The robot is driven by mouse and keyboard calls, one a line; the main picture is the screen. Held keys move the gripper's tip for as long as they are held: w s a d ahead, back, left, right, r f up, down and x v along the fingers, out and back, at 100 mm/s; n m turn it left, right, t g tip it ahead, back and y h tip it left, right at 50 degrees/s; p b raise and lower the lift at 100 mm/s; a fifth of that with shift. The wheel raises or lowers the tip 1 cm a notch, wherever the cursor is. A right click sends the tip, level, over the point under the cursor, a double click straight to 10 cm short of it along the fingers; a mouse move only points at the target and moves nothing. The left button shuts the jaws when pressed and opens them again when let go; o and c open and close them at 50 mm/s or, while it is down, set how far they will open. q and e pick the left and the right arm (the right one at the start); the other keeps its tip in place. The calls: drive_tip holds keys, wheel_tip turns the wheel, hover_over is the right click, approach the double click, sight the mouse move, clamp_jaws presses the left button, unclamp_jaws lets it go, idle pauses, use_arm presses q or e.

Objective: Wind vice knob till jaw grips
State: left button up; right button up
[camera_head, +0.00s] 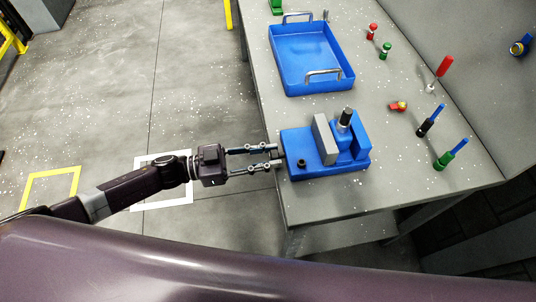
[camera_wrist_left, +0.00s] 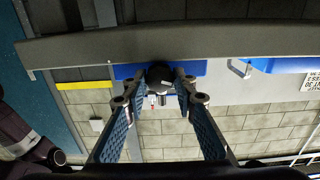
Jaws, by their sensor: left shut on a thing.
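A blue vice (camera_head: 300,168) sits on the bench near its left edge. It has a light grey jaw plate (camera_head: 325,140) and a blue block (camera_head: 362,136) to the right. A black-topped cylinder with a pale band (camera_head: 344,121) stands upright between them; whether the plate touches it I cannot tell. The dark knob (camera_wrist_left: 159,73) faces my left gripper at the vice's left end. My left gripper (camera_head: 275,156) is shut on the knob, its fingers on either side in the left wrist view (camera_wrist_left: 160,86). My right gripper is not in view.
A blue tray (camera_head: 305,87) with metal handles stands behind the vice. Small red and green pieces (camera_head: 385,51), a red and yellow piece (camera_head: 398,106) and handled tools (camera_head: 450,154) are to the right. Open floor (camera_head: 110,120) lies left of the bench.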

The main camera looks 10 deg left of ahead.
use_arm(q)
drive_tip(key=shift+f+m+b, duration=0.1)
drive_tip(key=shift+m+b, duration=0.25)
drive_tip(key=shift+m, duration=0.35)
drive_tip(key=shift+c, duration=0.2)
drive_tip(key=shift+m, duration=0.7)
drive_tip(key=o, duration=1.2)
drive_tip(key=shift+c, duration=0.2)
drive_tip(key=v, duration=1.2)
